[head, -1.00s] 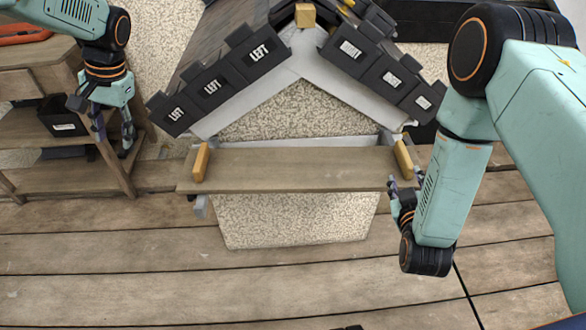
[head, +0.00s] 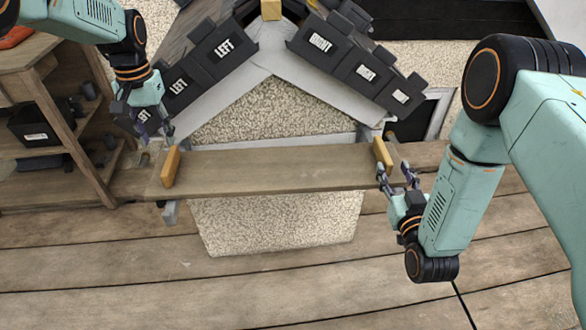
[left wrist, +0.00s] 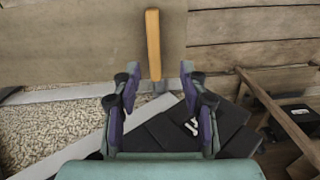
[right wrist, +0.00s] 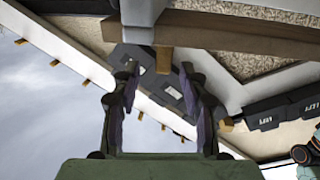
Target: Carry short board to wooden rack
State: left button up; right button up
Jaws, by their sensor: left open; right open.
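The short board (head: 275,171) lies level across the front of the small gabled house, a yellow handle near each end. My left gripper (head: 153,136) is open just up and left of the left handle (head: 171,167). In the left wrist view that handle (left wrist: 153,45) lines up with the gap between the open fingers, beyond their tips. My right gripper (head: 398,174) is open beside the board's right end, close to the right handle (head: 383,154). A yellow handle (right wrist: 163,60) shows past its open fingers in the right wrist view. The wooden rack (head: 85,140) stands at the left.
Dark tiles marked LEFT (head: 222,48) and RIGHT (head: 320,43) line the roof edges above the board. A black bin (head: 35,122) sits on a rack shelf. The plank floor (head: 250,285) in front is clear.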

aim_at(169, 158)
pick_arm(q)
jog(key=shift+w+d+f, duration=0.25)
jog(key=shift+d+f, duration=0.15)
jog(key=shift+d, duration=0.05)
pick_arm(e)
jog(key=shift+w, duration=0.1)
pick_arm(q)
jog(key=shift+s+a+r, duration=0.1)
jog(key=shift+s+r, duration=0.05)
jog(key=shift+s, duration=0.05)
pick_arm(e)
jog(key=shift+s+a+r+y, duration=0.1)
jog(key=shift+s+a+y, duration=0.1)
jog(key=shift+y, duration=0.1)
pick_arm(q)
jog(key=shift+f, duration=0.5)
pick_arm(e)
jog(key=shift+w, duration=0.5)
pick_arm(q)
notch_tip(169, 158, down, 7)
pick_arm(e)
jog(key=w, duration=0.7)
pick_arm(q)
grip_shut()
pick_arm(e)
grip_shut()
pick_arm(q)
jog(key=shift+w+r, duration=0.1)
